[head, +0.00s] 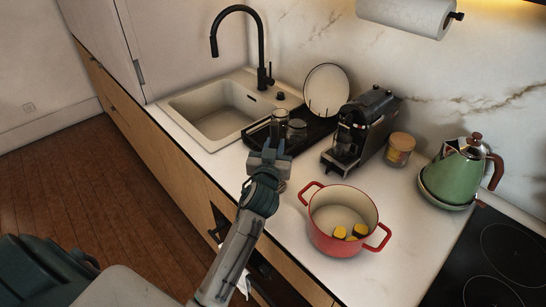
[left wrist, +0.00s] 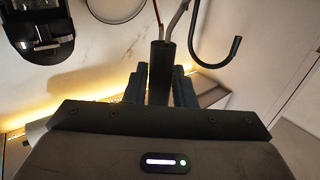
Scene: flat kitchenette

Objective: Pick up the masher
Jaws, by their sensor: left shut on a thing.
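The masher (left wrist: 163,72) shows in the left wrist view as an upright dark handle with thin bent metal rods rising from its top to the upper edge. My left gripper (left wrist: 160,88) is shut on this handle, with a blue finger on each side. In the head view my left gripper (head: 270,153) is above the counter's front edge, in front of the dark drying tray. I cannot make out the masher there; the gripper seems to hide it. My right gripper is in neither view.
The drying tray (head: 318,136) holds a glass (head: 279,120) and a white plate (head: 327,88). A sink (head: 222,108) with a black faucet (head: 261,50) lies behind left. A coffee machine (head: 362,128), red pot (head: 335,238) and green kettle (head: 457,172) stand to the right.

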